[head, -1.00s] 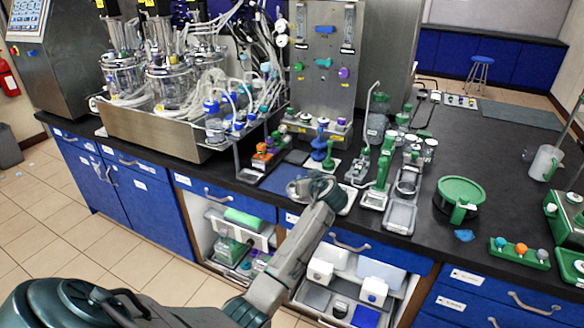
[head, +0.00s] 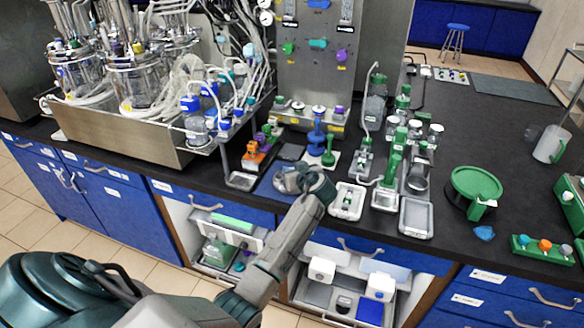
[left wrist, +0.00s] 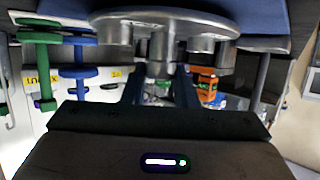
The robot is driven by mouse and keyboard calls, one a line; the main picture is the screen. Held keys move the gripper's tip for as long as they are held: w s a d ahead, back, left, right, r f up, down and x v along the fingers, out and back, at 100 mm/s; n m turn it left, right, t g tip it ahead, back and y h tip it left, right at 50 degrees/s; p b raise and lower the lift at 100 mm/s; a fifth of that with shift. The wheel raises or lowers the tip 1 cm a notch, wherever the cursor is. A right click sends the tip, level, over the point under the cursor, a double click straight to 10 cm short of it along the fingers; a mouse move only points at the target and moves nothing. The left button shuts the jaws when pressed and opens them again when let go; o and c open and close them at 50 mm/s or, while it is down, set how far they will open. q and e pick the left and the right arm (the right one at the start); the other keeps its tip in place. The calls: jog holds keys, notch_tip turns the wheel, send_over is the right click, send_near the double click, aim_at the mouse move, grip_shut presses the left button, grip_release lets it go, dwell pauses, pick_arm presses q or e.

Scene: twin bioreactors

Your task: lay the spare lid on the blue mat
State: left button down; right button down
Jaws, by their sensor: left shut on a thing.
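The spare lid, a grey metal disc with short ports (left wrist: 165,28), is held by my left gripper (left wrist: 163,85). In the head view the lid (head: 287,182) shows partly, with the gripper (head: 312,184) at its right. The blue mat (head: 264,191) lies on the black bench under and around the lid, partly hidden by it. Blue of the mat (left wrist: 262,20) also fills the top of the left wrist view, which looks upside down. I cannot tell whether the lid touches the mat. My right gripper is not in view.
Blue and green stoppered stands (head: 317,140) rise just behind the mat. A rack with orange and purple parts (head: 258,150) stands at its left. A white tray (head: 347,201) and a grey tray (head: 416,218) lie to the right. The steel bioreactor trough (head: 130,130) is further left.

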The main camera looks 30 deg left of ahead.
pick_arm(q)
jog(key=shift+w+a+f, duration=0.2)
jog(key=shift+a+f, duration=0.3)
jog(key=shift+a, duration=0.1)
jog(key=c, duration=1.5)
grip_release()
jog(key=shift+d, duration=0.1)
jog(key=o, duration=0.4)
jog(key=shift+s+d+r, duration=0.1)
jog(key=shift+d, duration=0.05)
jog(key=shift+c, duration=0.2)
jog(key=shift+d+r, duration=0.1)
jog(key=shift+d, duration=0.05)
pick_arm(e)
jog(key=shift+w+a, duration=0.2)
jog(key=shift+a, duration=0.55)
